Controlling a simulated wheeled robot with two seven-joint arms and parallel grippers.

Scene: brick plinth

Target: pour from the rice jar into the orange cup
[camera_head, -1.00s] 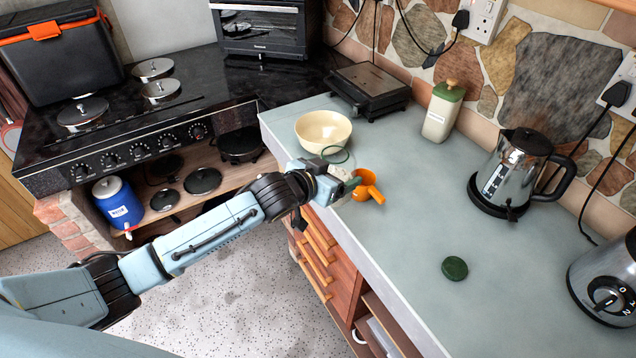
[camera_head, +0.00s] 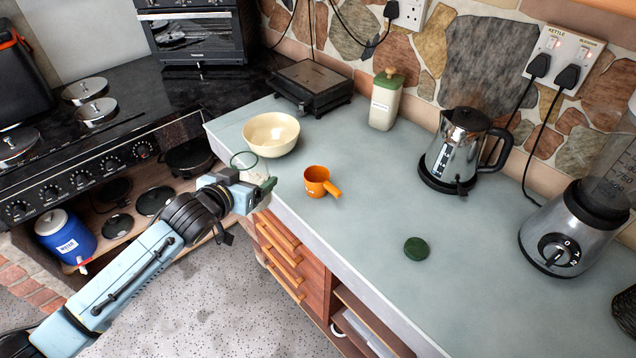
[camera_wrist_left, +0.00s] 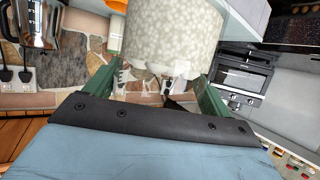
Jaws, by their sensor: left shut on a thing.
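My left gripper (camera_head: 256,187) is shut on the rice jar (camera_head: 249,172), a clear jar with a thin green rim ring and pale grains low in it. In the left wrist view the jar (camera_wrist_left: 178,35) sits between the green fingers (camera_wrist_left: 162,95), full of pale grains there. The orange cup (camera_head: 317,181) stands on the counter to the right of the gripper, its handle to the right, apart from the jar. The jar looks about upright. The right gripper is not in view.
A cream bowl (camera_head: 271,134) stands behind the jar. A dark green round lid (camera_head: 416,248) lies on the grey counter (camera_head: 360,225). A green-topped canister (camera_head: 385,101), kettle (camera_head: 462,150) and blender (camera_head: 575,225) stand further right. The counter around the cup is clear.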

